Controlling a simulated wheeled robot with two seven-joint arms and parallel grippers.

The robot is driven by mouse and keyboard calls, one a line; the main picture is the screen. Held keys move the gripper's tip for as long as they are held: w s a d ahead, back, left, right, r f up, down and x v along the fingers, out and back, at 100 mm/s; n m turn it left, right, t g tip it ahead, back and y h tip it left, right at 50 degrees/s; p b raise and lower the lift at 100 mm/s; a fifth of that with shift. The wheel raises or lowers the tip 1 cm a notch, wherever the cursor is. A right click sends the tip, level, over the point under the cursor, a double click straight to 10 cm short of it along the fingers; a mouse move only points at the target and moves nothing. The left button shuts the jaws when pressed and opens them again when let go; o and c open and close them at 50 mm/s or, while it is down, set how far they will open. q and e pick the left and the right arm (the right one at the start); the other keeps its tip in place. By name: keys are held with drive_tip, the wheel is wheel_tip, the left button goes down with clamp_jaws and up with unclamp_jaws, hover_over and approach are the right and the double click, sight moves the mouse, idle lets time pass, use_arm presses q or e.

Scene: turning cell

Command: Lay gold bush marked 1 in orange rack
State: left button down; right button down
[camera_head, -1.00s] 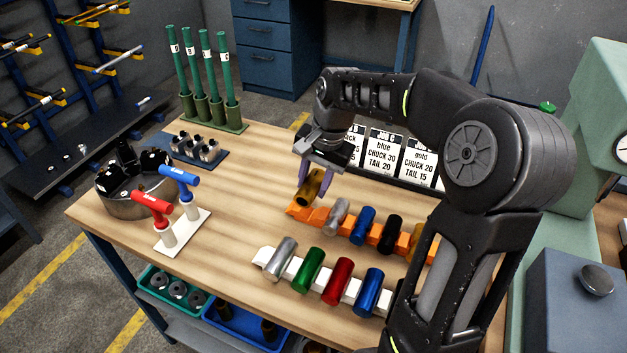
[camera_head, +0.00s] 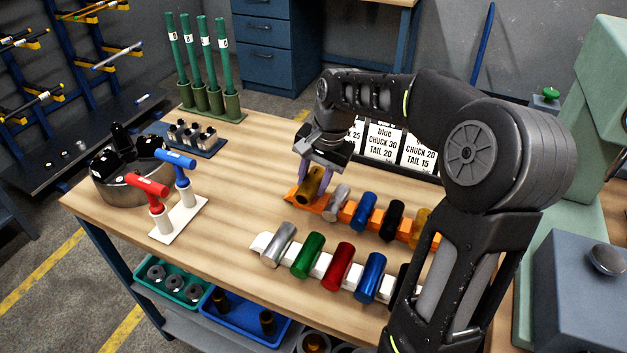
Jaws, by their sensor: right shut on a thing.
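The gold bush (camera_head: 312,184) is between the fingers of my right gripper (camera_head: 316,182), which is shut on it. The bush is tilted and sits at the left end of the orange rack (camera_head: 297,198); I cannot tell whether it rests on the rack. Its number mark is not readable. To its right the rack holds a silver (camera_head: 337,202), a blue (camera_head: 363,212), a black (camera_head: 391,220) and another gold bush (camera_head: 421,229), partly hidden by my right arm. My left gripper is not in view.
Label cards (camera_head: 383,141) stand behind. Red and blue T-handled tools (camera_head: 149,187), a round chuck (camera_head: 125,188) and green tubes (camera_head: 204,65) stand left. The table's left middle is clear.

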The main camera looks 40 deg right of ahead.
drive_tip(key=shift+s+a+f+b, duration=0.15)
drive_tip(key=shift+s+f, duration=0.15)
drive_tip(key=shift+f, duration=0.45)
drive_tip(key=shift+s+f+b, duration=0.15)
drive_tip(key=shift+s+f, duration=0.1)
drive_tip(key=shift+f, duration=0.5)
drive_tip(key=c, duration=0.9)
unclamp_jaws()
drive_tip(key=shift+r, duration=0.1)
drive_tip(key=v, duration=0.3)
drive_tip(key=w+v, duration=0.1)
drive_tip(key=v, duration=0.6)
drive_tip(key=shift+w+r, duration=0.2)
drive_tip(key=shift+r, duration=0.1)
